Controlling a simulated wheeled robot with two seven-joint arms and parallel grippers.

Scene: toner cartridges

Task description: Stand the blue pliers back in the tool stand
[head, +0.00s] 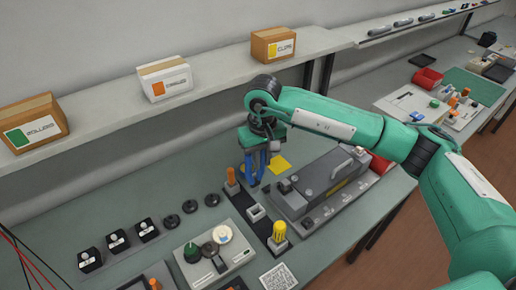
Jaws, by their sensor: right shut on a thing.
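My right gripper (262,148) points down over the back of the workbench and is shut on the blue pliers (257,167). The pliers hang roughly upright below it. The tool stand (266,229) is a dark strip just in front of and below them. It carries an orange-handled tool (231,179), a pale square socket (256,213) and a yellow-handled tool (279,231). The pliers are above and behind the pale socket; I cannot tell how far above the bench their tips are. My left gripper is not in view.
A grey machine (325,178) with a handle stands right of the stand. A yellow square (279,164) lies behind the pliers. A panel with knobs (212,258) is at the front left. Boxes stand on the shelf (215,72) above. The bench left of the stand is partly clear.

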